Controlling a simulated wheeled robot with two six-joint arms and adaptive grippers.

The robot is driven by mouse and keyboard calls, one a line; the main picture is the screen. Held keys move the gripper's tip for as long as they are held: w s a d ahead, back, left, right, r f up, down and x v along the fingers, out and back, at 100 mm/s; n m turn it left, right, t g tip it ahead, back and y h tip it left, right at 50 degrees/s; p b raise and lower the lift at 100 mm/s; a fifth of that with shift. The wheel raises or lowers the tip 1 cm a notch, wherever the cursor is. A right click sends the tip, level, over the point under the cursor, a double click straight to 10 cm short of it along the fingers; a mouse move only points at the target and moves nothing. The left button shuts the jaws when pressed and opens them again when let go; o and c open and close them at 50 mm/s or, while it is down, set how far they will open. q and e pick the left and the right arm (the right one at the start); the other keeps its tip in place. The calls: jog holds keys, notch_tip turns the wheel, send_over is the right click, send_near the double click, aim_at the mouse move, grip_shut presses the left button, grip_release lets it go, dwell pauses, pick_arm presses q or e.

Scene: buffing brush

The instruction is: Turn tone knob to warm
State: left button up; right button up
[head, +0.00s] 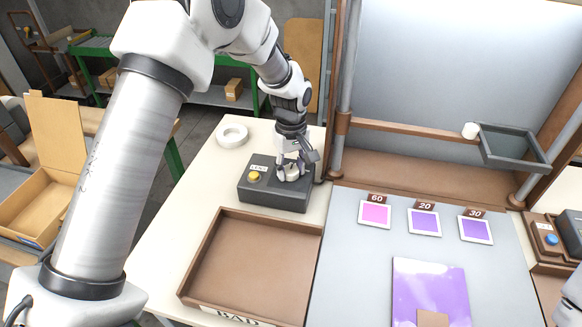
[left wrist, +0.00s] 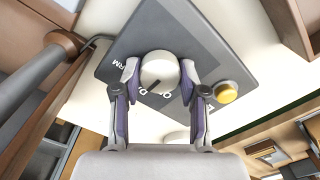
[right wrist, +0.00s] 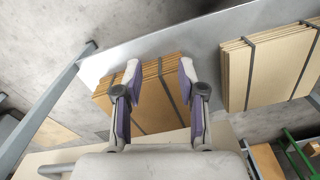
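The tone knob (left wrist: 159,70) is a round pale knob with a dark pointer line, on a dark grey control box (head: 262,204). In the left wrist view its line points down and left in the picture. The letters "ARM" (left wrist: 124,61) show left of it, and other lettering below is partly hidden. My left gripper (head: 290,170) is over the knob, pointing down. Its open fingers stand one on each side of the knob, very close; I cannot tell whether they touch it. My right gripper (right wrist: 160,75) is open and empty, away from the box.
A yellow button (head: 254,176) sits beside the knob. An empty brown tray (head: 189,283) lies in front of the box, a roll of white tape (head: 232,135) behind it. Strapped cardboard stacks (right wrist: 150,100) show below the right gripper.

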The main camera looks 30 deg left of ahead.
pick_arm(q)
jog(key=shift+r+m+p, duration=0.1)
jog(key=shift+m+p, duration=0.9)
jog(key=shift+m, duration=0.1)
jog(key=shift+s+m+p, duration=0.1)
jog(key=shift+m+p, duration=0.75)
jog(key=shift+m, duration=0.35)
jog(key=m+p, duration=0.1)
jog(key=m, duration=0.1)
jog(key=shift+m, duration=0.3)
jog(key=shift+m+p, duration=0.65)
jog(key=shift+m, duration=0.75)
jog(key=shift+f, duration=0.2)
jog(key=o, duration=1.1)
jog(key=shift+o, duration=0.2)
